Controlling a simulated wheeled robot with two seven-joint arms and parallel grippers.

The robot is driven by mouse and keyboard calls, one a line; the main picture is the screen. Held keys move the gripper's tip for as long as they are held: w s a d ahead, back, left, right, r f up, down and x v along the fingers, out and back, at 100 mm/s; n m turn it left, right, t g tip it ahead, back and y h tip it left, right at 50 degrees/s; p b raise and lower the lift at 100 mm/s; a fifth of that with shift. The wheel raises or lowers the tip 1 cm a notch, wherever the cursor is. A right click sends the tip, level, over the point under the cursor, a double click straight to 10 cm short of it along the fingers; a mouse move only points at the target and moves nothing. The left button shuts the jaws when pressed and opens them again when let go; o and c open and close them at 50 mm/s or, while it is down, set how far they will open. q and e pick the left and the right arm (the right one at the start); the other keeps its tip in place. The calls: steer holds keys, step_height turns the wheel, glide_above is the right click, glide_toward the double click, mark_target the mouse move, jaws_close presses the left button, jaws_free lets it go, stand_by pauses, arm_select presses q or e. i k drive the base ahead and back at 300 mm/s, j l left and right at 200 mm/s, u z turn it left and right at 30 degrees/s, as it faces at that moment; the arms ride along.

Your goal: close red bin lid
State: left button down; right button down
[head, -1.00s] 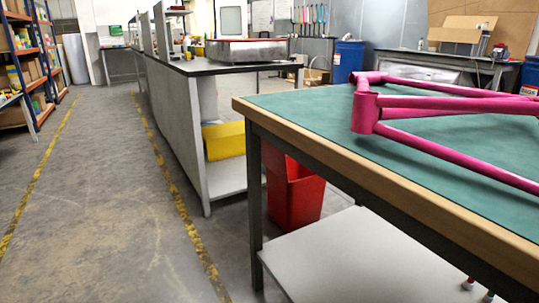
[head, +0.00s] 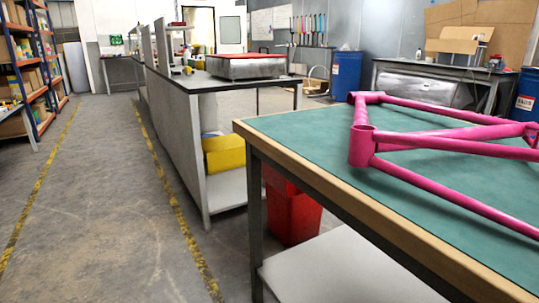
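The red bin (head: 291,213) stands on the floor behind the near workbench in the head view. The bench top and its leg hide the bin's upper part, so I cannot tell whether its lid is open or closed. A red edge shows just under the bench top, beside the bench leg. Neither of my grippers is in view.
The near workbench (head: 290,128) has a green top with a pink bicycle frame (head: 440,150) on it and a grey lower shelf (head: 345,268). A long grey bench holds a yellow box (head: 224,154) on its lower shelf. The aisle floor (head: 95,210) at left is clear.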

mark_target(277, 182)
steer(key=i+j+z, duration=0.2)
steer(key=z, duration=0.25)
steer(key=i+j+z, duration=0.2)
steer(key=j+z, duration=0.15)
steer(key=z, duration=0.15)
steer(key=i+j, duration=0.15)
steer(key=j, duration=0.2)
steer(key=i+j+z, duration=0.1)
steer(key=j, duration=0.3)
steer(key=i+j, duration=0.15)
steer(key=j, duration=0.2)
steer(key=i+j+z, duration=0.1)
steer(key=j, duration=0.3)
steer(key=i+j, duration=0.15)
steer(key=j, duration=0.25)
steer(key=l+z, duration=0.05)
